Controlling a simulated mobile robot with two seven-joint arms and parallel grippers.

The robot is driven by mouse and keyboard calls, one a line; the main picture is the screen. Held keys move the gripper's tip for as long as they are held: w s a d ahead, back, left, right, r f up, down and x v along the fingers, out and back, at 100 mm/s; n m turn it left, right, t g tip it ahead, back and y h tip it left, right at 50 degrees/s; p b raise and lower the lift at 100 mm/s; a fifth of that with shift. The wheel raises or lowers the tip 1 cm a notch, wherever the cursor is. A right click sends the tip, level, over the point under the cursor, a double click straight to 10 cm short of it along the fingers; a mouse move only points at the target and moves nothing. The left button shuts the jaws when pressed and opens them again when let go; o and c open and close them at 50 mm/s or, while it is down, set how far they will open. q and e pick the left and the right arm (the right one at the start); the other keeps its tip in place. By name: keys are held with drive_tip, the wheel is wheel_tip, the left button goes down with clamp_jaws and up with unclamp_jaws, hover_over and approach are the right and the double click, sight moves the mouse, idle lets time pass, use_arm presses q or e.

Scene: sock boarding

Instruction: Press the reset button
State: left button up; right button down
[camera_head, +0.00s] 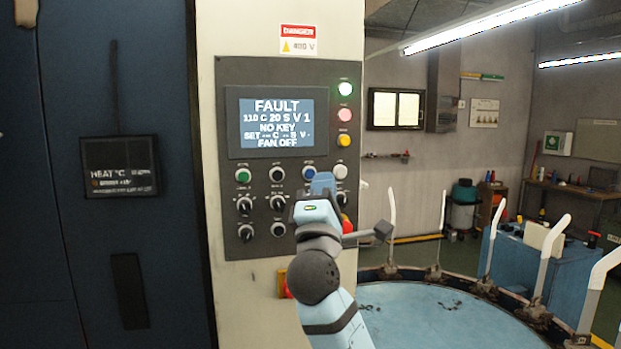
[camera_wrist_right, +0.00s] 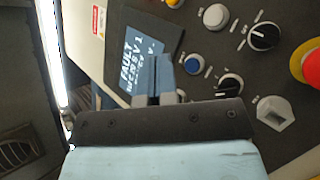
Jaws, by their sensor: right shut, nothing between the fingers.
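A dark control panel (camera_head: 232,210) on a pale column carries a row of push buttons: green (camera_head: 242,175), black (camera_head: 277,174), blue (camera_head: 308,172) and white (camera_head: 341,171). Their small labels are too blurred to tell which says reset. My right gripper (camera_head: 322,181) is shut and empty in front of the panel, its tips overlapping the area just right of and below the blue button. In the right wrist view, the shut fingers (camera_wrist_right: 156,75) show beside the blue button (camera_wrist_right: 192,64), with the white button (camera_wrist_right: 216,17) farther off. I cannot tell contact. My left gripper is out of view.
The screen (camera_head: 277,122) reads FAULT, NO KEY, FAN OFF. Black knobs (camera_head: 244,206) sit below the buttons. A red mushroom button (camera_wrist_right: 312,68) is near my right gripper. A round blue table (camera_head: 430,315) with upright white forms stands at the right.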

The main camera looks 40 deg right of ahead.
drive_tip(key=shift+w+d+b, duration=0.15)
drive_tip(key=shift+w+d, duration=0.35)
drive_tip(key=shift+w, duration=0.4)
drive_tip(key=shift+w+d+b, duration=0.15)
drive_tip(key=shift+w+d, duration=0.35)
drive_tip(key=shift+w, duration=0.4)
idle(0.7)
drive_tip(key=shift+w+d, duration=0.2)
drive_tip(key=shift+w, duration=0.15)
drive_tip(key=shift+w+d, duration=0.2)
drive_tip(key=shift+w, duration=0.15)
idle(0.6)
idle(0.4)
drive_tip(key=shift+s+a, duration=0.45)
drive_tip(key=shift+s, duration=0.3)
drive_tip(key=s+a, duration=0.1)
drive_tip(key=s, duration=0.1)
drive_tip(key=s+a+p, duration=0.1)
drive_tip(key=s, duration=0.1)
drive_tip(key=shift+s+a, duration=0.2)
